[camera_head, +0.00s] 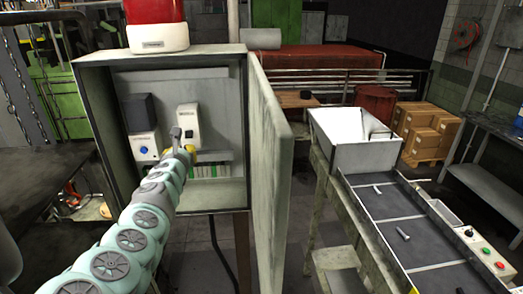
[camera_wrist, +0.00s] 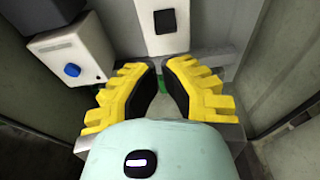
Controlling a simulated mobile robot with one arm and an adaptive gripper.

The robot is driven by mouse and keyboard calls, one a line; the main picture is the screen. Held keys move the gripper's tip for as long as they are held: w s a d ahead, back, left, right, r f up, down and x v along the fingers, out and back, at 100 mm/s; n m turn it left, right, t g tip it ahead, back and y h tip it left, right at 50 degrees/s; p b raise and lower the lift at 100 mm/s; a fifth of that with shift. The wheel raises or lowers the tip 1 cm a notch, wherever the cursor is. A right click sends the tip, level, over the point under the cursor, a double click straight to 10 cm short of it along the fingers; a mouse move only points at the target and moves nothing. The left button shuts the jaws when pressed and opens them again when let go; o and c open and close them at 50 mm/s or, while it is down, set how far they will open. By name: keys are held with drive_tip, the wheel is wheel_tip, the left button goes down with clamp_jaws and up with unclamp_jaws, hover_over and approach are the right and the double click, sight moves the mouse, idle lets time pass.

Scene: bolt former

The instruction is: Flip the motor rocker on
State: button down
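The open grey cabinet (camera_head: 102,165) holds a white switch box (camera_head: 187,112) on its back panel, behind my wrist in the head view. In the wrist view, the white switch plate (camera_wrist: 166,45) carries a dark rocker (camera_wrist: 165,20) at the top edge. Which way the rocker is tipped is not clear. My gripper (camera_wrist: 161,70) has yellow fingers with dark pads; a narrow gap shows between them, with nothing held. The fingertips appear below the rocker in the wrist view, apart from it. In the head view, my arm largely hides the gripper.
A box with a blue knob (camera_head: 144,151) sits left of the switch box; the blue knob also shows in the wrist view (camera_wrist: 72,70). Green terminals (camera_head: 205,171) line the panel below. The cabinet door (camera_head: 268,170) stands open at right. A red lamp (camera_head: 155,14) tops the cabinet.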

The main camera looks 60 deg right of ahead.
sight(188, 142)
drive_tip(key=b+x, duration=0.1)
drive_tip(key=x, duration=0.2)
drive_tip(key=shift+d+b, duration=0.25)
drive_tip(key=shift+b, duration=0.1)
drive_tip(key=shift+b+x, duration=0.5)
drive_tip(key=shift+x, duration=0.65)
drive_tip(key=shift+w+a+r, duration=0.1)
drive_tip(key=shift+a+r, duration=0.05)
